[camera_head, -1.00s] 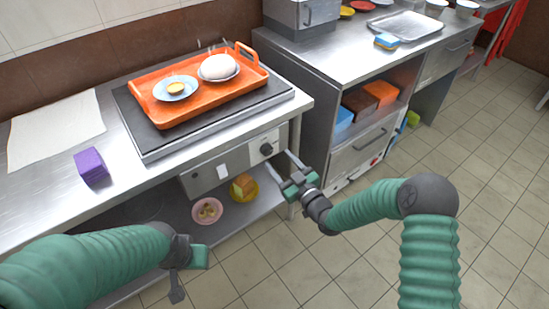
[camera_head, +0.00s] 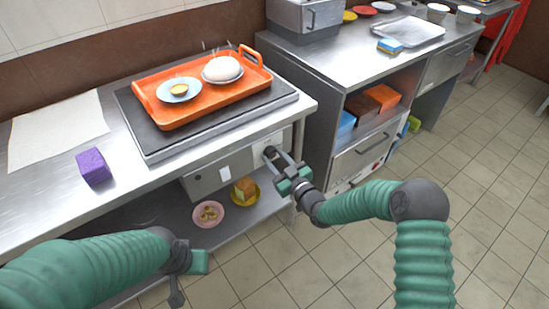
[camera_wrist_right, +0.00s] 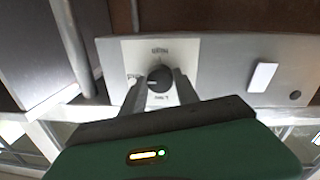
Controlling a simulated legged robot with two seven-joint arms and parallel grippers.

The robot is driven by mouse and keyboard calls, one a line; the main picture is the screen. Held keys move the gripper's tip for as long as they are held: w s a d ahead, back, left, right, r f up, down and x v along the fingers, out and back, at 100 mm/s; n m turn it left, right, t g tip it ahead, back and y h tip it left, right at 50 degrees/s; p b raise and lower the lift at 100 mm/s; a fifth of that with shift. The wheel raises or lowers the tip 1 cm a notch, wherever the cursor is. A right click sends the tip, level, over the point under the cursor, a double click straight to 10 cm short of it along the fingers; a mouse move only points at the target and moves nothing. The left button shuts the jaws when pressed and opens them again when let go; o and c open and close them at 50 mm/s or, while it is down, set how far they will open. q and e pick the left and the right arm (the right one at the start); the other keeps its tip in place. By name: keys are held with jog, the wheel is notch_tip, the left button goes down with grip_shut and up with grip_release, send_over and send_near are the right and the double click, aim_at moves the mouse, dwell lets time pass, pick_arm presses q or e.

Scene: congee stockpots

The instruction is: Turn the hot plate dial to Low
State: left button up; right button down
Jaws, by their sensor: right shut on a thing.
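The hot plate dial (camera_wrist_right: 159,74) is a round black knob on a pale label plate (camera_wrist_right: 188,52) on the unit's front. In the head view the dial (camera_head: 269,151) is partly covered by my right gripper (camera_head: 273,156). In the right wrist view the gripper's two fingers (camera_wrist_right: 160,84) press on opposite sides of the dial. A small white mark on the dial points left, toward a printed label. The labels around it are too small to read surely. My left gripper (camera_head: 188,262) hangs low at the left, away from the dial; its fingers are unclear.
Above the dial, an orange tray (camera_head: 205,108) with two small dishes sits on the black hot plate (camera_head: 148,136). A purple block (camera_head: 93,167) lies on the counter. A shelf below holds a pink bowl (camera_head: 208,214) and a yellow plate (camera_head: 252,196). A cabinet (camera_head: 318,130) stands right of my right gripper.

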jog(key=shift+r+n, duration=0.1)
jog(key=shift+n, duration=0.2)
jog(key=n+b, duration=0.2)
jog(key=n, duration=0.2)
jog(key=shift+a+b, duration=0.1)
jog(key=shift+b, duration=0.25)
jog(key=n+b, duration=0.2)
jog(key=n, duration=0.3)
jog(key=shift+f+y+b, duration=0.2)
jog(key=shift+y+b, duration=0.2)
jog(key=n+b, duration=0.3)
jog(key=n, duration=0.1)
jog(key=shift+n, duration=0.4)
jog(key=shift+n+y+b, duration=0.3)
jog(key=shift+n+b, duration=1.05)
jog(key=shift+n, duration=0.85)
jog(key=shift+f, duration=0.1)
jog(key=c, duration=0.9)
grip_release()
